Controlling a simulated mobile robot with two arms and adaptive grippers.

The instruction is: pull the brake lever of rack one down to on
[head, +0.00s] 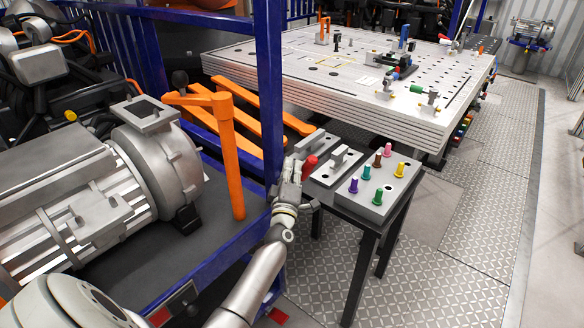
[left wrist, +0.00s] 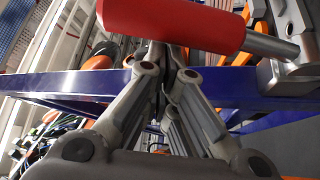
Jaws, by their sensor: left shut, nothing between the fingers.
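The brake lever has a red grip (head: 309,167) and stands beside the blue rack post, just right of my left gripper (head: 297,162). In the left wrist view the red grip (left wrist: 175,22) crosses the top of the picture, and its metal shaft (left wrist: 272,46) runs right to a grey bracket (left wrist: 292,68). My left gripper shows there too (left wrist: 166,52), its fingers closed together with nothing between them. The fingertips are close to the grip; whether they touch it I cannot tell. My right gripper is not in view.
A blue rack post (head: 270,90) rises right behind my left gripper. A large grey motor (head: 90,195) and an orange post (head: 228,160) are on the left. A small table (head: 352,208) with coloured pegs stands close on the right. The patterned floor (head: 440,255) is clear.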

